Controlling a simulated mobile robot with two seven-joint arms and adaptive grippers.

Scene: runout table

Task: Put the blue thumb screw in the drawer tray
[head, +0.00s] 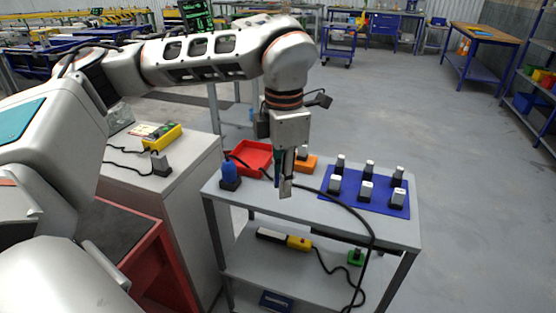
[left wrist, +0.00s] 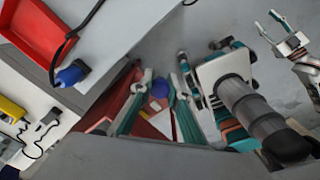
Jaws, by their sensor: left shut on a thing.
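My left gripper (head: 286,188) points down over the near-left part of the grey table, above its top. In the left wrist view its two fingers (left wrist: 163,78) close around a small rounded blue thing, which I take for the blue thumb screw (left wrist: 160,90); its lower part is hard to make out. In the head view the fingers hide it. A red open tray (head: 250,155) lies at the table's back left and also shows in the left wrist view (left wrist: 38,28). My right gripper (left wrist: 270,26) shows at the left wrist view's right edge, fingers apart and empty.
A blue knob on a dark base (head: 230,174) stands at the table's left corner. An orange block (head: 306,163) lies behind the gripper. A blue mat (head: 350,199) holds several dark, light-topped pieces. A black cable crosses the table. A red cabinet (head: 142,250) stands at left.

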